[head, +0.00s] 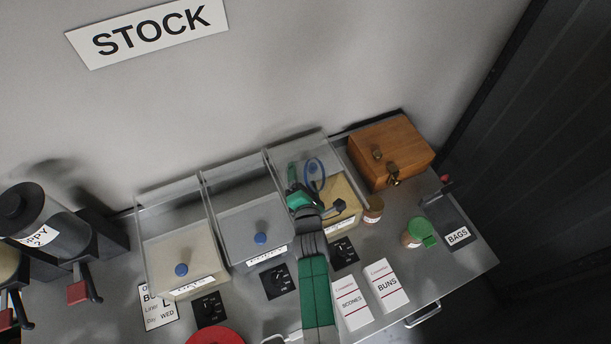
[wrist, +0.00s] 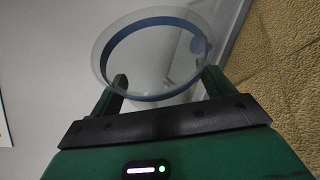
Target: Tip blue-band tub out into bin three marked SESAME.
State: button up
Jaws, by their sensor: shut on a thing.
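The blue-band tub (head: 315,161) is clear with a blue ring and is held over bin three (head: 357,206), the rightmost of the bins. In the wrist view the tub (wrist: 150,97) sits between both fingers, tilted, and I see through it; no contents show inside. My gripper (head: 303,186) is shut on it; its fingers also show in the wrist view (wrist: 165,82). Tan grainy sesame (wrist: 280,65) lies at the right of the wrist view. Bin three's front label (head: 343,224) is partly hidden by my arm. Its lid appears set back, uncovering the front.
Two other bins (head: 183,250) (head: 240,215) stand left, lids with blue knobs. A wooden box (head: 390,152) stands right of bin three. Dispensers (head: 45,225) are far left.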

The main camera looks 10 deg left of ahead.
notch_tip(320, 180, down, 3)
jog(key=n+h+b, duration=0.1)
jog(key=n+b, duration=0.1)
jog(key=n+g+h+b, duration=0.1)
jog(key=n+b, duration=0.1)
jog(key=b, duration=0.1)
jog(key=shift+r+n+h+b, duration=0.1)
jog(key=shift+n+h+b, duration=0.2)
jog(key=shift+n+b, duration=0.1)
jog(key=shift+d+r+n+g+h, duration=0.15)
jog(key=shift+d+n+g+h, duration=0.15)
jog(key=shift+n+h, duration=0.25)
jog(key=shift+d+f+n+h, duration=0.55)
jog(key=shift+f+n+h, duration=0.15)
jog(key=shift+n, duration=0.35)
notch_tip(320, 180, up, 4)
jog(key=p, duration=0.5)
jog(key=shift+s, duration=0.1)
